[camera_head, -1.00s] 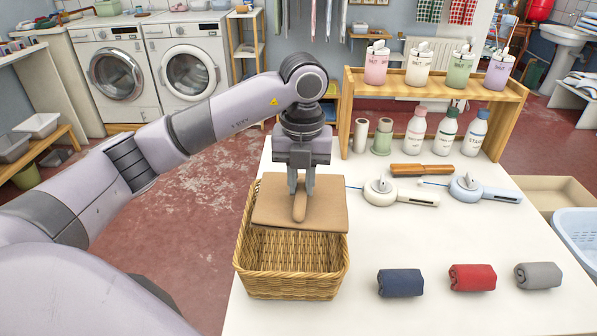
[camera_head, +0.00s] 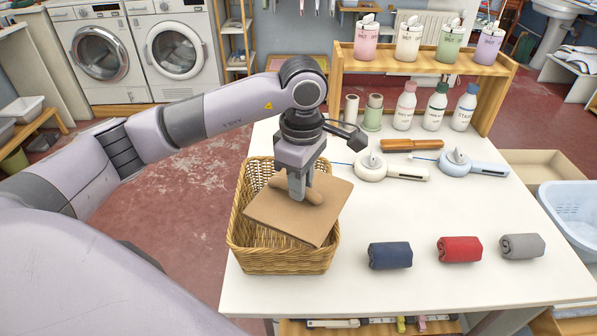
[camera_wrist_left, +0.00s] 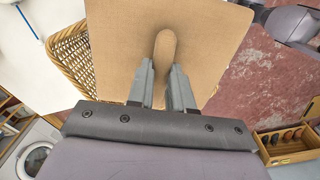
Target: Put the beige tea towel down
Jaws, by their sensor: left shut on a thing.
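The beige tea towel (camera_head: 290,220) is a flat square with a raised pinched ridge. My left gripper (camera_head: 297,195) is shut on this ridge. The towel is over the wicker basket (camera_head: 275,262), turned at an angle, with its right part reaching past the basket's rim. I cannot tell whether it touches the rim. In the left wrist view the fingers (camera_wrist_left: 164,85) are on either side of the ridge, the towel (camera_wrist_left: 205,35) spreads out beyond them, and part of the basket (camera_wrist_left: 75,58) shows to its left. My right gripper is not in view.
On the white table (camera_head: 350,290) lie rolled blue (camera_head: 390,255), red (camera_head: 460,249) and grey (camera_head: 522,246) cloths. The table is clear between basket and rolls.

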